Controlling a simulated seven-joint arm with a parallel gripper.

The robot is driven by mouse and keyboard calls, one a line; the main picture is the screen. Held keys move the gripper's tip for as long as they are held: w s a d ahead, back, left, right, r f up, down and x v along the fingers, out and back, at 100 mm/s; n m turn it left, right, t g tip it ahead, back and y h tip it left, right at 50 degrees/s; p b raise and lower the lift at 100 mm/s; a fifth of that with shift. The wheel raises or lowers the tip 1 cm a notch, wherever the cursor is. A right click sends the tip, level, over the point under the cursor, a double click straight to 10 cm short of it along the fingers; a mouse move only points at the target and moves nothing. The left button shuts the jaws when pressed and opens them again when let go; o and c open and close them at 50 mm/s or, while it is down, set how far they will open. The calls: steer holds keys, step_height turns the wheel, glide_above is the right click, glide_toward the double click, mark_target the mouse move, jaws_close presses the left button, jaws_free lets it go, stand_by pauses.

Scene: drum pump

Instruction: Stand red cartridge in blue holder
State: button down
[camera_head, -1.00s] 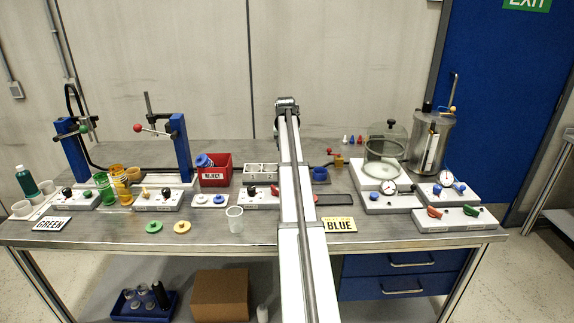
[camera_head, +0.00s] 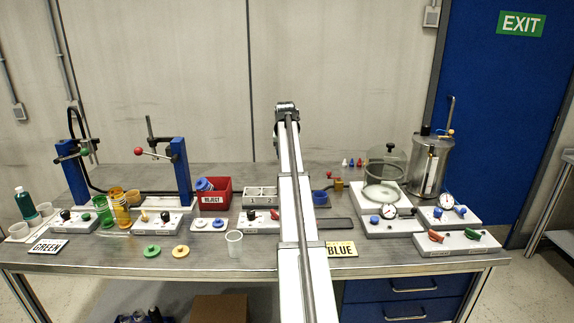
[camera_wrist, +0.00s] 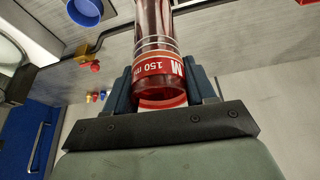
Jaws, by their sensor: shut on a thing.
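The red cartridge (camera_wrist: 153,35), a clear red cylinder with white lettering and rings, is held between the two fingers of my gripper (camera_wrist: 162,88) in the wrist view. Its upper part runs out of the picture. The blue holder (camera_head: 319,197), a small round blue cup, stands on the bench just right of my arm in the head view. A blue cup, seemingly the same holder, also shows in the wrist view (camera_wrist: 84,10), left of the cartridge and apart from it. In the head view my arm hides the gripper and cartridge.
The red reject bin (camera_head: 221,188) stands left of my arm, with a blue piece in it. A clear cup (camera_head: 234,244) stands near the front edge. A glass bell jar (camera_head: 385,166) and metal tank (camera_head: 428,165) stand at right.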

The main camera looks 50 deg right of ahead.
step_height(320, 180, up, 2)
steer(key=shift+d+r, duration=0.1)
steer(key=shift+r, duration=0.05)
steer(key=shift+s+d+m+g+h, duration=0.5)
steer(key=shift+s+d+m+g, duration=0.9)
steer(key=shift+s+d+m, duration=3.1)
step_height(320, 180, down, 10)
steer(key=s+n, duration=0.1)
steer(key=shift+s+d, duration=0.15)
steer(key=shift+d, duration=0.3)
steer(key=shift+c, duration=1.9)
jaws_free()
steer(key=shift+f, duration=0.2)
steer(key=v, duration=1.2)
steer(key=shift+r, duration=0.2)
